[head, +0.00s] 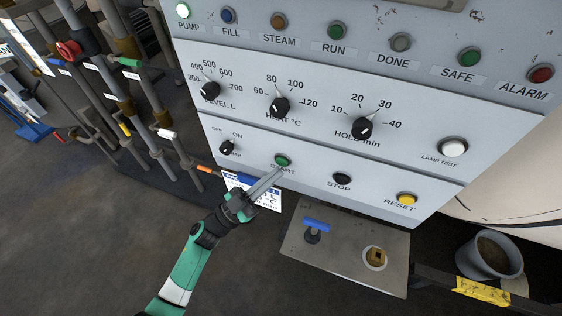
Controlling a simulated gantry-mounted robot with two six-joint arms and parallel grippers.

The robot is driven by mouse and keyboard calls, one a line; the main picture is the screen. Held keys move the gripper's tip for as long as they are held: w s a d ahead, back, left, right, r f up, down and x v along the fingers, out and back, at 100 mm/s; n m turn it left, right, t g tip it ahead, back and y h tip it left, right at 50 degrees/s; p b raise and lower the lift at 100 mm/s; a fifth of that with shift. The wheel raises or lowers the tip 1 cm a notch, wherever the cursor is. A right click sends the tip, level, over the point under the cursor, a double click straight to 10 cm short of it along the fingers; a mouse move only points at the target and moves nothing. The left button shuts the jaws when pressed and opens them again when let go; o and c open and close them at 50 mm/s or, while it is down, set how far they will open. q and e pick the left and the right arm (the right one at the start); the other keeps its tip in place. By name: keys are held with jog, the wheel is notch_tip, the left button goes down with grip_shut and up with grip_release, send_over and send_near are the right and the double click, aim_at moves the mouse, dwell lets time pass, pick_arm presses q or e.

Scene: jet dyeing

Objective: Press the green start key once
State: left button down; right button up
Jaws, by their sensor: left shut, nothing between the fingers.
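The green start key (282,160) sits on the lower row of the control panel (310,150), above the label START. My left gripper (278,172) is shut and empty. Its fingertips are right at the lower edge of the start key and partly cover the label; I cannot tell whether they touch the key. The black stop key (342,179) and the yellow reset key (407,199) are to the right. My right gripper is not in view.
A pump switch (227,147) is left of the start key, with three black knobs above. A white card hangs below the panel behind my left gripper. A metal shelf (350,255) with a blue-handled valve (316,225) juts out below. Pipes (130,100) stand at left, a bucket (488,256) at right.

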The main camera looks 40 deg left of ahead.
pick_arm(q)
jog(key=shift+w, duration=0.2)
jog(key=shift+w+a, duration=0.2)
jog(key=shift+w, duration=0.05)
jog(key=shift+w+a, duration=0.15)
jog(key=shift+w, duration=0.2)
dwell(0.9)
jog(key=shift+s, duration=0.1)
jog(key=shift+s+d+p, duration=0.35)
jog(key=shift+s+p, duration=0.15)
jog(key=shift+s, duration=0.2)
